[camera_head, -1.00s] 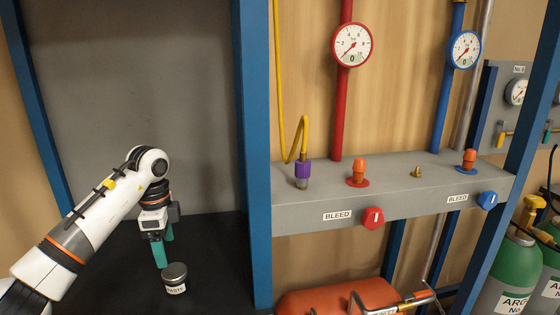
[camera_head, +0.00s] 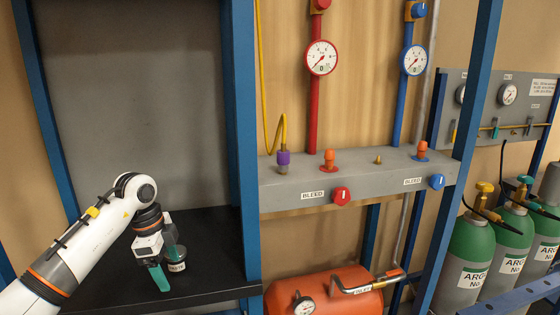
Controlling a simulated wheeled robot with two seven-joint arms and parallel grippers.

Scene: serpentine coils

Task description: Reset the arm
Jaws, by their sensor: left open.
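My left arm comes in from the lower left, over the black shelf (camera_head: 215,238). My left gripper (camera_head: 168,276) has green fingers and points down. It is open. A small dark-lidded jar (camera_head: 178,266) with a white label stands on the shelf just behind and beside the fingers, partly hidden by them. I cannot tell whether they touch it. My right gripper is out of view.
A blue post (camera_head: 245,150) stands right of the shelf. Beyond it a grey manifold (camera_head: 360,182) carries a red knob (camera_head: 341,196) and a blue knob (camera_head: 437,182). An orange tank (camera_head: 325,293) lies below. Green cylinders (camera_head: 470,262) stand at right.

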